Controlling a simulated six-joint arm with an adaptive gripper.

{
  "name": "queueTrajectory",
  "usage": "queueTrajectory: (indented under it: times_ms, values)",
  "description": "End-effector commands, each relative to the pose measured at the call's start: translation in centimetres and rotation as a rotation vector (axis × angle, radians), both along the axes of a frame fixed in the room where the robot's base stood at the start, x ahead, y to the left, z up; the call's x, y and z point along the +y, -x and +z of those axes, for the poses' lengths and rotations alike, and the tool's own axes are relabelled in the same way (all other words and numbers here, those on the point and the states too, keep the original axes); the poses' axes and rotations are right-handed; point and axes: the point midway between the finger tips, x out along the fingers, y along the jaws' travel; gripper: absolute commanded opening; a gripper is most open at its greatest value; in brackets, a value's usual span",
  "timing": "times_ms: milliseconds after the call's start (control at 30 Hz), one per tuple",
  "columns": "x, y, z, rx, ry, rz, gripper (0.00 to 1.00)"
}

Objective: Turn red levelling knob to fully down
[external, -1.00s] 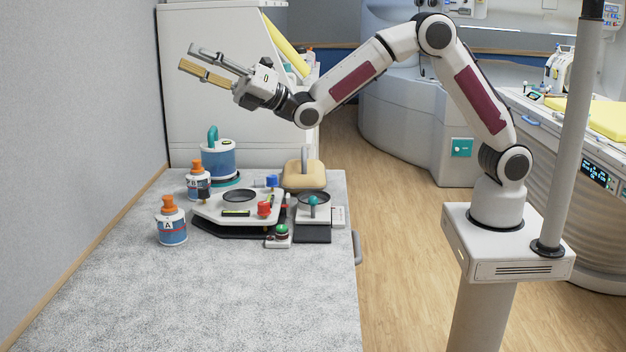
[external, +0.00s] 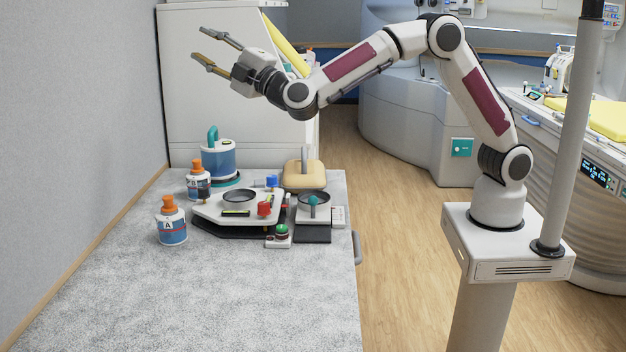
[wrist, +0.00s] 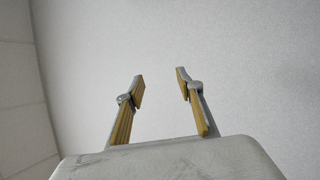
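The red levelling knob (external: 264,209) stands upright at the front right of a white levelling platform (external: 216,210) on the table. A blue knob (external: 272,182) is at the platform's back right, and a black knob (external: 204,191) is at its left. My gripper (external: 214,43) is high above the table, up and left of the red knob and well apart from it. Its two fingers are spread, with nothing between them. The wrist view shows both fingers (wrist: 161,88) apart against a plain wall. No knob shows in that view.
Bottle A (external: 172,222) and another orange-capped bottle (external: 198,182) stand left of the platform. A blue canister (external: 218,158) is behind. A green button (external: 282,232) and a small balance (external: 313,208) are at the right. The front of the table (external: 210,295) is clear.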

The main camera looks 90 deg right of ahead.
Motion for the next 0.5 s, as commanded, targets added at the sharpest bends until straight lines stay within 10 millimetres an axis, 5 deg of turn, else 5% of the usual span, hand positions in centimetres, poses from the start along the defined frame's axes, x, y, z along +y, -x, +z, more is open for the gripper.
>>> queueTrajectory:
  times_ms: [500]
  values:
    - [-3.4, 2.2, -5.9, 0.034, -0.506, -0.158, 0.37]
